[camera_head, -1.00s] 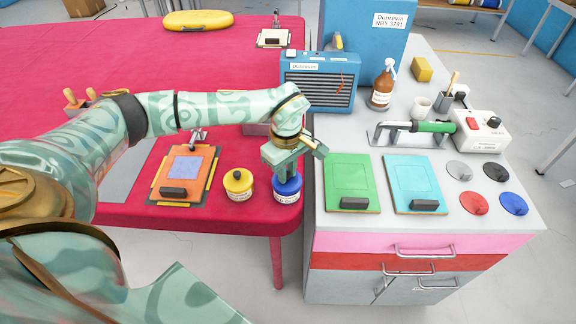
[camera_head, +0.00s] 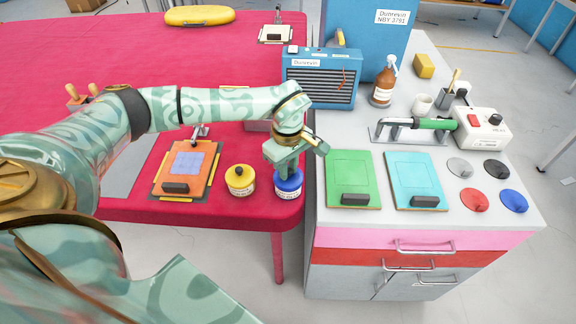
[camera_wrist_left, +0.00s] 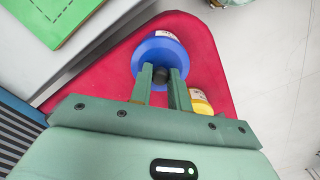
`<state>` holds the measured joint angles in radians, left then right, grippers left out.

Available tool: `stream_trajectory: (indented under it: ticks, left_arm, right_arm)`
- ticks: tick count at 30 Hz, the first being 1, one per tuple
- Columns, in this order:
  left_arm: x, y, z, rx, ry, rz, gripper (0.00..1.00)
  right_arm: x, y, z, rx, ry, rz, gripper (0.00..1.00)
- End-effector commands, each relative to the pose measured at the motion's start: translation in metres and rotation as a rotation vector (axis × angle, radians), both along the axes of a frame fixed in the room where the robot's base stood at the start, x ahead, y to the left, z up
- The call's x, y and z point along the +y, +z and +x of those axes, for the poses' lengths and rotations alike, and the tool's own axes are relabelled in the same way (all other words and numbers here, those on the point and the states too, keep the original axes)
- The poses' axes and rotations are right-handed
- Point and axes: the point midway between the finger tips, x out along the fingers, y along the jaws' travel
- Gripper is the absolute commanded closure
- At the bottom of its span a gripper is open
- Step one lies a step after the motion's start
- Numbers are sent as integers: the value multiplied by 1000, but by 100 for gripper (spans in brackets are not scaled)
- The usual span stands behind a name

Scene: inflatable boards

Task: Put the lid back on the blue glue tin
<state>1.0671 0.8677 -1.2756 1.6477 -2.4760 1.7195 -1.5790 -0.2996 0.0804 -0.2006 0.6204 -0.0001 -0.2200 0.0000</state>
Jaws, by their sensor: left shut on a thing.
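The blue glue tin (camera_head: 289,193) stands near the right front corner of the red table, with a pale label on its side. My left gripper (camera_head: 287,172) is directly over it, pointing down. In the left wrist view my left gripper (camera_wrist_left: 161,84) is shut on the dark knob of the blue lid (camera_wrist_left: 150,53). The lid is at the top of the tin; I cannot tell whether it is fully seated, as the gripper covers part of it. My right gripper is not in view.
A yellow tin (camera_head: 240,181) stands just left of the blue tin. An orange board (camera_head: 187,165) lies farther left. The grey cabinet to the right holds a green board (camera_head: 349,172), a turquoise board (camera_head: 415,174) and several coloured discs. A blue heater-like box (camera_head: 320,80) stands behind.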

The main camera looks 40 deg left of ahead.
Motion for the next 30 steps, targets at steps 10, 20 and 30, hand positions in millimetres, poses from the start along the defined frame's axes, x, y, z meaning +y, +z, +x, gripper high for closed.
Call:
stream_trajectory:
  ticks: [10,20,30]
  left_arm:
    - [0,0,0,0,0,-1,100]
    - [0,1,0,-1,1,-1,100]
    - [0,0,0,0,0,-1,100]
  right_arm:
    - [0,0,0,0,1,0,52]
    - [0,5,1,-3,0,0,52]
    - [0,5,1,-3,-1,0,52]
